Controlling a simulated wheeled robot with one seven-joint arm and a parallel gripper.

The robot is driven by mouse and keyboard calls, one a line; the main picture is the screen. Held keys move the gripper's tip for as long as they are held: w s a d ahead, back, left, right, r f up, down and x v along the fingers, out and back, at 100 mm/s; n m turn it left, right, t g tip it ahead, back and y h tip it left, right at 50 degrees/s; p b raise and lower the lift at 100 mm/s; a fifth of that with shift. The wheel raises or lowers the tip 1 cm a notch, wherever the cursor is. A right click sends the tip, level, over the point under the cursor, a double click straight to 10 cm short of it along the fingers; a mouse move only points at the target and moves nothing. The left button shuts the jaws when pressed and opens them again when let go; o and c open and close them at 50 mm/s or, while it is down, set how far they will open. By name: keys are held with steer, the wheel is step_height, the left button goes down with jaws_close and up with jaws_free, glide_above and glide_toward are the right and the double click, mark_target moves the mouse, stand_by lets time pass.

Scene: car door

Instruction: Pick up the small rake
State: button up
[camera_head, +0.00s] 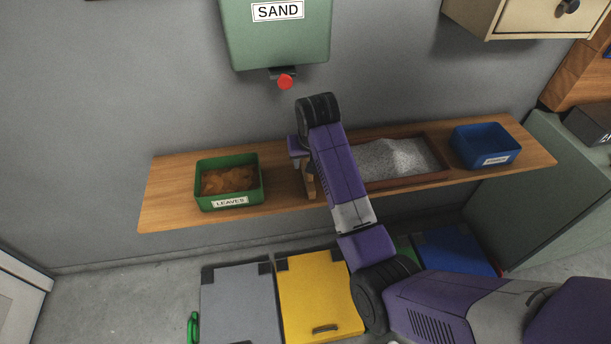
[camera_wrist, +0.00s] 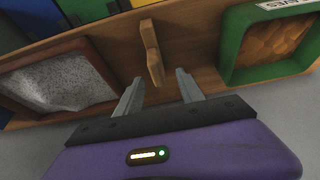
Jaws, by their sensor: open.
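A small wooden piece, seemingly the small rake (camera_wrist: 152,50), is on the wooden shelf between the green box and the sand tray. Its teeth cannot be made out. In the head view it shows only in part (camera_head: 309,184), beside my arm, which hides the rest. My gripper (camera_wrist: 160,80) is open and empty in the wrist view. Its two fingers point toward the wooden piece, one to each side of its near end, with a visible gap on both sides. I cannot tell the remaining distance in depth.
On the shelf (camera_head: 170,202), a green box labelled LEAVES (camera_head: 228,181) is at left, a sand tray (camera_head: 395,160) and a blue box (camera_head: 485,146) at right. A green SAND dispenser (camera_head: 275,40) with a red knob hangs above. Bins (camera_head: 318,295) stand below.

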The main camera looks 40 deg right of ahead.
steer(key=shift+s+d+p+x, duration=0.1)
steer(key=shift+s+p+x, duration=0.1)
steer(key=shift+x, duration=1.45)
steer(key=shift+s+d+p+x, duration=0.1)
steer(key=shift+p+x, duration=0.1)
steer(key=shift+x, duration=1.5)
jaws_close()
